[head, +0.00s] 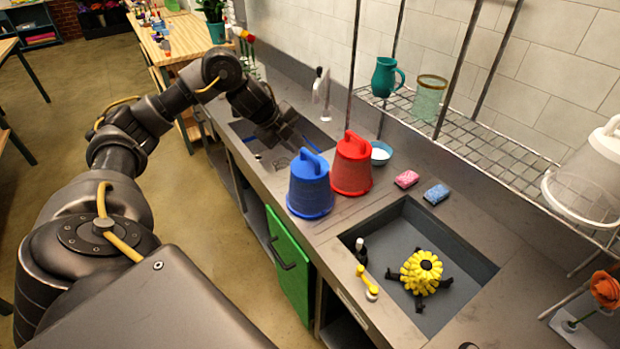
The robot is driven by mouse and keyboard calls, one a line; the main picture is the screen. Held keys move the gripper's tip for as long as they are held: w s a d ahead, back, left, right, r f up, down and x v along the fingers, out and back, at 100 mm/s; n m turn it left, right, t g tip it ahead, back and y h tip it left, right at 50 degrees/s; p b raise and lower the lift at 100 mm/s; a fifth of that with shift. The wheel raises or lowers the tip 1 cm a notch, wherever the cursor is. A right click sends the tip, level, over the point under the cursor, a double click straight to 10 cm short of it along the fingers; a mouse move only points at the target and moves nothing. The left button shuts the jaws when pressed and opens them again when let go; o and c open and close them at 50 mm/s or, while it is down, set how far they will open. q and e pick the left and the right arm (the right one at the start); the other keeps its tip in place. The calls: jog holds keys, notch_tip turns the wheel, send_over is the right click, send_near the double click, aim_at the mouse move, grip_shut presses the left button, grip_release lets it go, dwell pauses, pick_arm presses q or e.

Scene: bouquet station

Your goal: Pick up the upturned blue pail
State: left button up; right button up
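The blue pail (310,190) stands upside down on the counter between the two sinks, its handle (311,161) on top. A red pail (351,167), also upturned, stands close behind it to the right. My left gripper (296,140) reaches over the far sink, just beyond and left of the blue pail's handle. It looks apart from the pail, though the view does not settle the gap. Its fingers are small and dark, and I cannot tell whether they are open. My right gripper is not in view.
A blue bowl (380,153), a pink sponge (406,179) and a blue sponge (436,194) lie right of the pails. A wire rack (490,140) runs along the wall above the counter.

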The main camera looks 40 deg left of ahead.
aim_at(308, 154)
pick_arm(q)
jog(key=x, duration=0.4)
jog(key=shift+f+p, duration=0.15)
jog(key=shift+p, duration=0.2)
jog(key=shift+w, duration=0.1)
jog(key=p+x, duration=0.2)
jog(key=x, duration=0.2)
jog(key=shift+w+f+p, duration=0.15)
jog(key=shift+w+p, duration=0.15)
jog(key=shift+w+f, duration=0.15)
jog(key=shift+f, duration=0.15)
jog(key=shift+c, duration=0.4)
grip_shut()
jog(key=shift+r, duration=0.1)
